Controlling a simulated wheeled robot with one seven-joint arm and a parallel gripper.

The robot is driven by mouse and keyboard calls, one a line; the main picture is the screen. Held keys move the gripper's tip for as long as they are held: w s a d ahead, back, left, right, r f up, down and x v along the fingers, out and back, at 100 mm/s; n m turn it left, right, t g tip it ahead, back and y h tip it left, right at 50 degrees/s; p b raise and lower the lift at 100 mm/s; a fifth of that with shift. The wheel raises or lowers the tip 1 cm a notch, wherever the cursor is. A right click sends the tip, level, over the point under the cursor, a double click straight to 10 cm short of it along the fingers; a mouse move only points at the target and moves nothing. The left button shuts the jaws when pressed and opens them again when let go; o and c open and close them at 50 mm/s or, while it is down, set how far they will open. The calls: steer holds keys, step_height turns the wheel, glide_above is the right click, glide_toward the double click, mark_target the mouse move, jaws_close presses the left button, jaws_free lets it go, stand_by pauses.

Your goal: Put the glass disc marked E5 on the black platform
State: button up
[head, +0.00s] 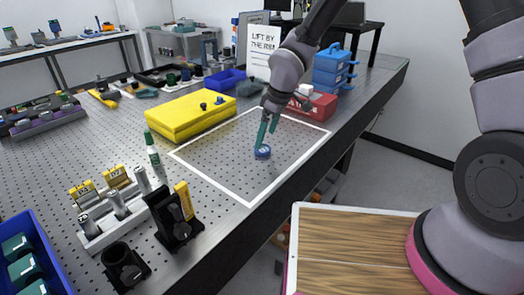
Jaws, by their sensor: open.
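A small round blue-rimmed disc (262,152) lies on the perforated table inside the white outlined square. Its marking is too small to read, so I cannot tell whether it is E5. My gripper (267,139) has teal fingers and is open, with its fingertips right above or at the disc. I cannot tell whether they touch it. A black stand (165,228) holding a yellow-labelled part stands at the front left, with a black round-topped holder (124,268) nearer. I cannot tell which, if either, is the black platform.
A yellow case (188,121) lies behind the square. A red box (318,107) and blue boxes (330,68) stand at the back right. A green-capped bottle (152,150), a white rack (98,236) and a blue bin (30,230) are at left. The square is mostly clear.

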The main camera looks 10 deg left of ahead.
mark_target(263, 148)
steer(key=x, duration=0.5)
steer(key=shift+d, duration=0.2)
steer(key=shift+r, duration=0.1)
jaws_close()
